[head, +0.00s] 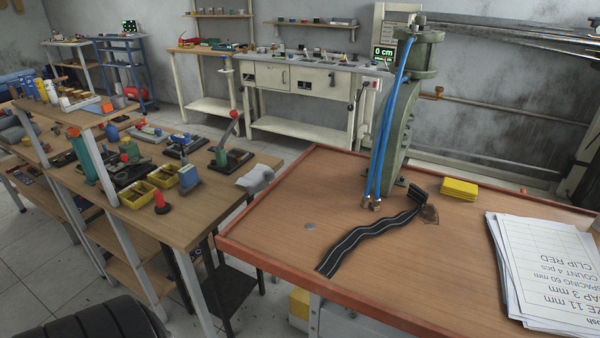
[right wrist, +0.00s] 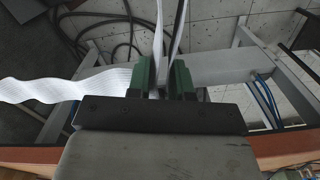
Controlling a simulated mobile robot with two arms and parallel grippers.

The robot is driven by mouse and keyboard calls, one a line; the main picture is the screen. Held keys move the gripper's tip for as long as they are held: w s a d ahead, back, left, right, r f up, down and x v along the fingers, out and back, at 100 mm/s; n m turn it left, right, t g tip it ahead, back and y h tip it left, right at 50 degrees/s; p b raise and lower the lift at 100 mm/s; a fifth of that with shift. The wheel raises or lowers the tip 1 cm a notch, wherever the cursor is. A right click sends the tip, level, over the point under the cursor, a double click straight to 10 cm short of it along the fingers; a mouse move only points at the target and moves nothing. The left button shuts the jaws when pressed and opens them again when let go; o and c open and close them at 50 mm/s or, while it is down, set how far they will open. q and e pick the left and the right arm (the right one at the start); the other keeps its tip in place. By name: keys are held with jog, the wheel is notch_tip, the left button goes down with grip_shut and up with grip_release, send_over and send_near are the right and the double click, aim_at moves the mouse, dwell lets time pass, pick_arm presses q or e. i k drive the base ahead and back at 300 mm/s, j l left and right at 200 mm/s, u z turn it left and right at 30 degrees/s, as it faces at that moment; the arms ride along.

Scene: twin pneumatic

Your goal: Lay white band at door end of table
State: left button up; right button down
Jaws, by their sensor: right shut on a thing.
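The white band (right wrist: 62,85) shows in the right wrist view. A wide wavy length of it runs out to the left, and narrow white strips rise from between the fingers. My right gripper (right wrist: 163,78), with green fingers, is shut on the white band. The gripper hides the held part. The table (head: 290,215) has a wooden top with a red-orange rim in the head view. Its rim (right wrist: 27,155) shows low in the right wrist view, with floor beyond it. No door is visible. Neither gripper shows in the head view.
A black band with white lines (head: 368,236) lies across the table. A green press with blue hoses (head: 398,125), a yellow block (head: 459,188) and a paper stack (head: 545,265) stand or lie there. The table's left part is mostly clear. Black cables (right wrist: 95,22) lie on the floor.

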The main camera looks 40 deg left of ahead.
aim_at(316, 175)
jog(key=k+j+u, duration=0.1)
jog(key=j, duration=1.4)
jog(key=k+j+u, duration=0.1)
jog(key=j, duration=1.4)
